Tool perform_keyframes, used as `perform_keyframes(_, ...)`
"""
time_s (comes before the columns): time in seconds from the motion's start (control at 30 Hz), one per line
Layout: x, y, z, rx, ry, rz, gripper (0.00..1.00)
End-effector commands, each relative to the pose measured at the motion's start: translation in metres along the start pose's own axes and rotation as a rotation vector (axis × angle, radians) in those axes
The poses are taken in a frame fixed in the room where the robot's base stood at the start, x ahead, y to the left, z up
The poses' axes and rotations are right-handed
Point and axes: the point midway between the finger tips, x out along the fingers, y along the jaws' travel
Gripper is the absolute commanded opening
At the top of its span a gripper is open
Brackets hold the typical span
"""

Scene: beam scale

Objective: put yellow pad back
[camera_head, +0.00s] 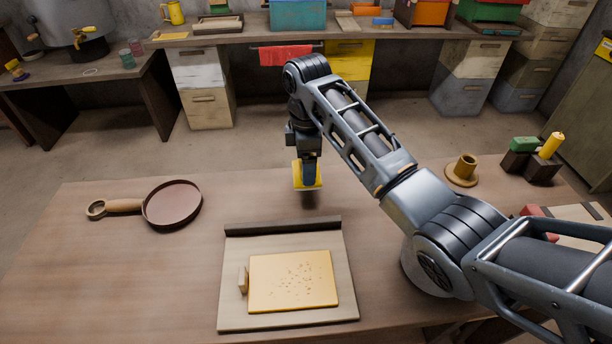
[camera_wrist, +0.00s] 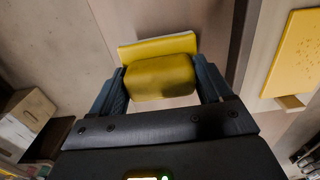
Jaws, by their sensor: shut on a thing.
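My gripper (camera_head: 308,172) is shut on the yellow pad (camera_head: 299,181) and holds it near the far edge of the table, left of my arm. Whether the pad touches the table is hard to tell. In the wrist view the yellow pad (camera_wrist: 160,78) shows as a rounded block between the two fingers, with a flat yellow plate (camera_wrist: 158,46) beyond it. The finger partly hides the pad in the head view.
A pale board (camera_head: 236,312) with a raised dark back edge bears a yellow speckled slab (camera_head: 293,281). A pan (camera_head: 172,204) lies left. Right are a brass stand (camera_head: 463,171), a green block (camera_head: 523,144) and a yellow cylinder (camera_head: 551,145) on dark blocks. The table between pan and gripper is clear.

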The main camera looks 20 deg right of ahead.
Motion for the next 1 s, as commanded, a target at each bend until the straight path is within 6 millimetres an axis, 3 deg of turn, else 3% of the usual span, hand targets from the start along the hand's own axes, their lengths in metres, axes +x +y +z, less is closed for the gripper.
perform_keyframes(0.4, 0.041, 0.001, -0.002, 0.001, -0.001, -0.002, 0.50)
perform_keyframes(0.8, 0.046, 0.001, -0.003, 0.001, 0.000, 0.000, 0.50)
perform_keyframes(0.83, 0.046, 0.001, -0.003, 0.001, 0.001, 0.000, 0.81)
perform_keyframes(1.0, 0.045, 0.001, -0.003, 0.001, 0.000, 0.000, 0.97)
